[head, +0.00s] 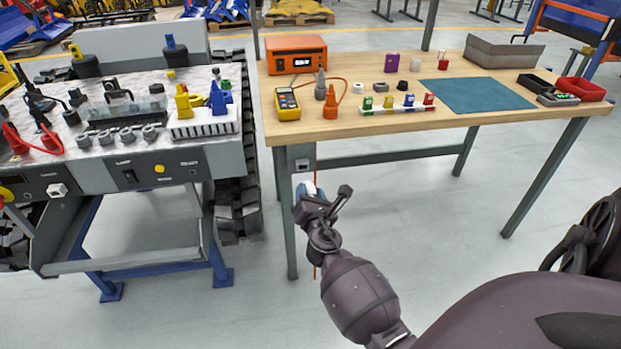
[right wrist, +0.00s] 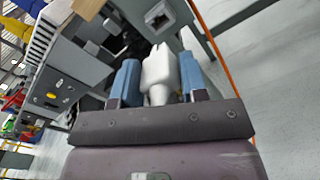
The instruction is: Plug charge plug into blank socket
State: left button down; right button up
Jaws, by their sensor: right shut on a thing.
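My right gripper (head: 311,191) is in front of the workbench's left front leg, below the bench top. In the right wrist view its two blue fingers (right wrist: 159,78) are shut on a white charge plug (right wrist: 158,66), which points away from the wrist. Whether this is the blank socket, I cannot tell. My left gripper is out of view.
The wooden workbench (head: 350,130) carries tools, a blue mat and bins. An orange cable (right wrist: 212,48) runs beside the right finger. A tracked carrier (head: 150,165) stands at left, with a white block (head: 58,190) on its front panel. Open floor lies under the bench.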

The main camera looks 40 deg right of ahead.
aim_at(307, 182)
jog(key=shift+x, duration=0.75)
jog(key=shift+w+d, duration=0.35)
jog(key=shift+w, duration=0.2)
jog(key=shift+w+d, duration=0.3)
jog(key=shift+w, duration=0.2)
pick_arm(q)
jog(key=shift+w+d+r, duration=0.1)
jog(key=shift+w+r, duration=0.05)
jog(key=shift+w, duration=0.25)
pick_arm(e)
jog(key=shift+w+d, duration=0.25)
jog(key=shift+w, duration=0.1)
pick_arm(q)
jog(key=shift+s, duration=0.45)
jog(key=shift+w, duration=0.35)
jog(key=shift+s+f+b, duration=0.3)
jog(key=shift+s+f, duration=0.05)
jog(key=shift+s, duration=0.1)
pick_arm(e)
jog(key=shift+w+d, duration=0.35)
jog(key=shift+w, duration=0.25)
jog(key=shift+w+d, duration=0.15)
jog(key=shift+w, duration=0.1)
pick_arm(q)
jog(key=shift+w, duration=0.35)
